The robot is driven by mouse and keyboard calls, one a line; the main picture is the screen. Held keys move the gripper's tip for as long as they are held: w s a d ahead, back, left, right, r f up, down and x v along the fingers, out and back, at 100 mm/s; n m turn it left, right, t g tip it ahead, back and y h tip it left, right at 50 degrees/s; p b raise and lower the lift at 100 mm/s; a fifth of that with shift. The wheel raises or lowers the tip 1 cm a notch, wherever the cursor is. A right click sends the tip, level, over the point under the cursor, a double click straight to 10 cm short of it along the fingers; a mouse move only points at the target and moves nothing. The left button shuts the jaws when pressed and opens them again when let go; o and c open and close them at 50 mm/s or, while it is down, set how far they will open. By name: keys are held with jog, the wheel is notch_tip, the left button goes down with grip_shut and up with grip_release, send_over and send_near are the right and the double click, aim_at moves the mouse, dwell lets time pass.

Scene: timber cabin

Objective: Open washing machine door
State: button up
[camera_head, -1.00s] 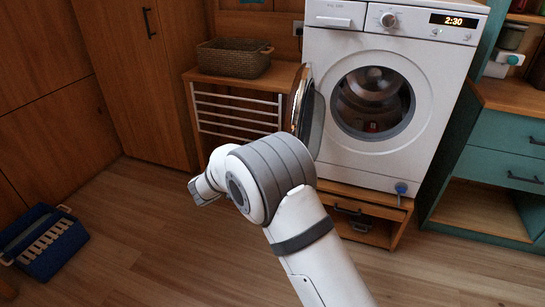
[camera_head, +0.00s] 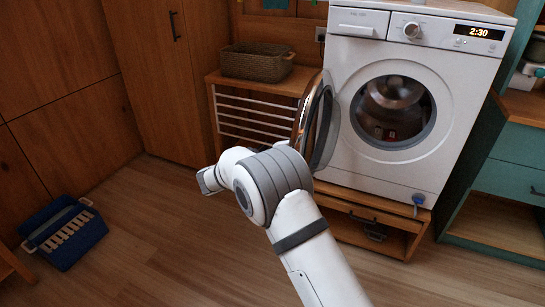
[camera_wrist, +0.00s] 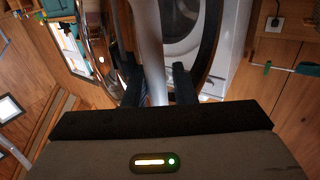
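The white washing machine (camera_head: 350,150) stands on a wooden base with its round drum opening (camera_head: 393,105) uncovered. Its round door (camera_head: 320,125) stands open, swung out to the left of the opening and seen nearly edge-on in the head view. The door's curved dark rim (camera_wrist: 211,40) arcs beyond the fingers. I cannot tell whether the fingers touch the door.
A wicker basket (camera_head: 257,62) sits on a wooden shelf unit (camera_head: 215,76) with white rails, left of the door. A blue crate (camera_head: 66,236) lies on the floor at left. Teal cabinets (camera_head: 510,160) stand at right. The wooden floor at front left is clear.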

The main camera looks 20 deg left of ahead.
jog(key=shift+o, duration=1.1)
jog(key=shift+f, duration=0.1)
jog(key=shift+s, duration=0.1)
jog(key=v, duration=0.7)
jog(key=shift+s+a+p, duration=0.25)
jog(key=shift+a+p, duration=0.05)
jog(key=shift+p, duration=0.05)
